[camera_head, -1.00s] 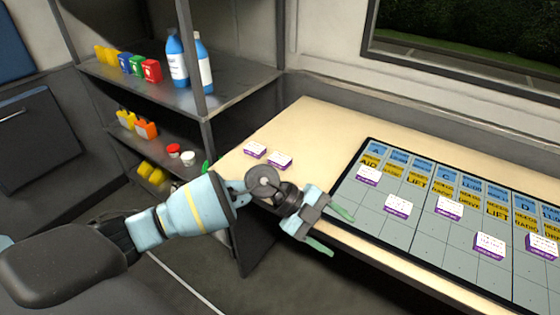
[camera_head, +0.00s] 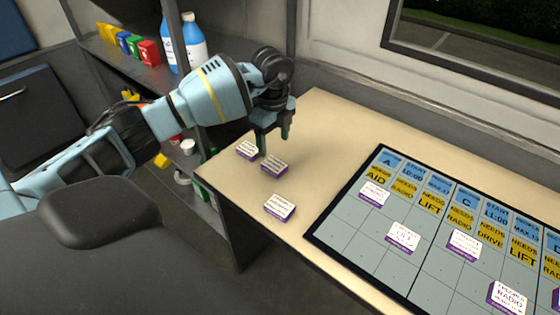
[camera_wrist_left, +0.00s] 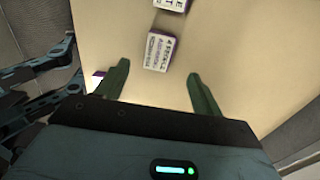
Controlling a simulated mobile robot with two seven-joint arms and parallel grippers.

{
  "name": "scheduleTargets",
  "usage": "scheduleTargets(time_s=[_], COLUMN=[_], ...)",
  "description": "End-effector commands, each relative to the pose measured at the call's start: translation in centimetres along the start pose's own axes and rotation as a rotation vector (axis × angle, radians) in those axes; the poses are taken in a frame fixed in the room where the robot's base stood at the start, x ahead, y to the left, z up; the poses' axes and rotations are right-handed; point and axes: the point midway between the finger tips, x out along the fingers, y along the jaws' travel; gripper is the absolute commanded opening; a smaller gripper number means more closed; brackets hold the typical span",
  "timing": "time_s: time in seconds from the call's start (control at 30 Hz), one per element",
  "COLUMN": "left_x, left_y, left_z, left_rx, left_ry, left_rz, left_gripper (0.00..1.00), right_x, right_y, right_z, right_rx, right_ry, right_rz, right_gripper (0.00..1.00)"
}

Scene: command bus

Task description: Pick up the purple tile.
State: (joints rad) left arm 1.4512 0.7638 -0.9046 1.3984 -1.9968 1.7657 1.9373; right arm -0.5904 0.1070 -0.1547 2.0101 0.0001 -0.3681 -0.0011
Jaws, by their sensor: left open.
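Three white-topped tiles with purple sides lie on the bare tan desk left of the board: one at the far left (camera_head: 247,150), one close beside it (camera_head: 275,167), and one nearer the front edge (camera_head: 280,207). My left gripper (camera_head: 274,144) is open and empty, pointing down by the two far tiles. In the left wrist view a tile (camera_wrist_left: 160,52) lies ahead of the open fingertips (camera_wrist_left: 158,76), roughly between their lines. Another tile (camera_wrist_left: 172,4) is cut by the top edge, and a third (camera_wrist_left: 98,79) is partly hidden at left. My right gripper is not in view.
A dark-framed board (camera_head: 345,235) with blue and yellow labels carries several more purple-sided tiles. A shelf unit (camera_head: 219,85) with bottles and small coloured items stands left of the desk. The desk behind the board is clear.

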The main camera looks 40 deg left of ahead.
Motion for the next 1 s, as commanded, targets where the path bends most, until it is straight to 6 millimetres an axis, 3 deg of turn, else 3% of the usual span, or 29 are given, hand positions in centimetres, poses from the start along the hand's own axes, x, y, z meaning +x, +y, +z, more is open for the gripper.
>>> scheduleTargets(time_s=[0.3,0.47,0.8,1.0], left_x=[2.5,2.8,7.1,7.8], left_y=[0.0,0.0,-0.1,-0.1], left_z=[-0.1,-0.1,-0.2,-0.2], left_rx=[0.001,0.002,0.002,0.002], left_ry=[0.002,0.002,0.003,0.002], left_rz=[0.001,0.0,0.001,-0.001], left_gripper=[0.67,0.67,0.67,0.67], right_x=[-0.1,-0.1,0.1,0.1], right_y=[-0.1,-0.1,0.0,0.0], right_z=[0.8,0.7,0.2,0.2], right_rx=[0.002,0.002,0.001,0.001], right_ry=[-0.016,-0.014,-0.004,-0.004], right_rz=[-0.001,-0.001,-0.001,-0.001], right_gripper=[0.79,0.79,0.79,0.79])
